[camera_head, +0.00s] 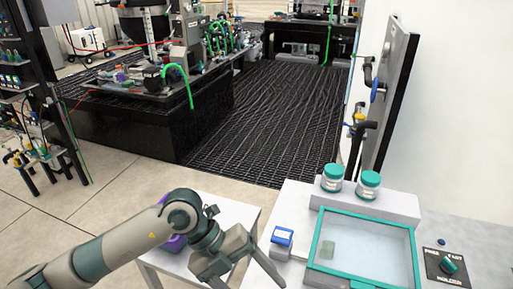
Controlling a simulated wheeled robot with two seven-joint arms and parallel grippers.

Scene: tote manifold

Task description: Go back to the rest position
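My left arm comes in from the lower left, and its gripper (244,279) hangs at the bottom centre, over the front of a small white table (228,210). Its two fingers are spread apart, with nothing seen between them; the lower tips are near the picture's bottom edge. A purple object (172,243) on the small table is mostly hidden behind my arm. My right arm and gripper do not show.
A shelf rack (48,110) stands left.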

